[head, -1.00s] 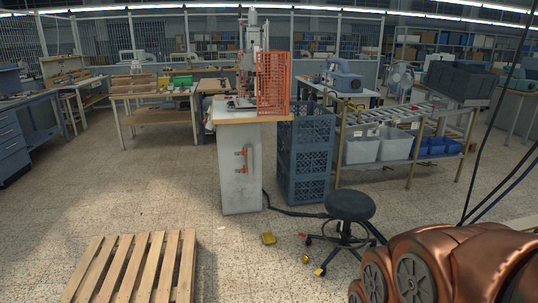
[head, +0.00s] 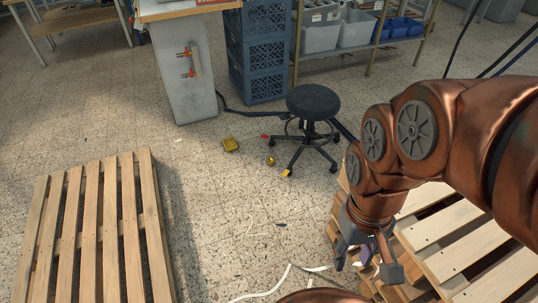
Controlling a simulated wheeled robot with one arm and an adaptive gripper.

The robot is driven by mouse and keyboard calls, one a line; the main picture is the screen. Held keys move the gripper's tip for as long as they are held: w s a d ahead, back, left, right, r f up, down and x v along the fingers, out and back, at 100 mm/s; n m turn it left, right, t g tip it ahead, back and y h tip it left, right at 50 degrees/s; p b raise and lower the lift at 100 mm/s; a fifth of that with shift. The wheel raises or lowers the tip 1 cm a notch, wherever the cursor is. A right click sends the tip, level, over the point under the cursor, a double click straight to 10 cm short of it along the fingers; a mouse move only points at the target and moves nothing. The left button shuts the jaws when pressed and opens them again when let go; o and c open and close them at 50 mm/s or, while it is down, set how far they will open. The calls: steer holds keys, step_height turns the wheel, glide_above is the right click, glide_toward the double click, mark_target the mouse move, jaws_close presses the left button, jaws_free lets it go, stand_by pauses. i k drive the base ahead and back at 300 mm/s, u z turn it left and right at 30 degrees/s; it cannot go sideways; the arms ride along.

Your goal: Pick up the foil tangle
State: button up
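A yellow-gold piece (head: 231,144) lies on the tiled floor left of the stool. A smaller round gold piece (head: 270,160) lies to its right, by the stool's feet. Both are too small to tell for sure which one is the foil tangle. My gripper (head: 368,262) is at the lower right, pointing down in front of a wooden pallet's edge. Its two fingers stand apart, so it looks open. A small pale and purple patch shows between the fingers, too unclear to name. Both gold pieces are well up and left of my gripper.
A black wheeled stool (head: 313,102) stands beside the gold pieces, its legs spread. A pallet (head: 100,235) lies at left, stacked pallets (head: 450,225) at right. White strips (head: 265,292) lie on the floor. Blue crates (head: 264,75) and a grey pedestal (head: 185,75) stand behind.

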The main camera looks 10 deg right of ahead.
mark_target(271, 160)
steer(key=u, duration=0.75)
steer(key=i, duration=1.9)
steer(key=z, duration=0.75)
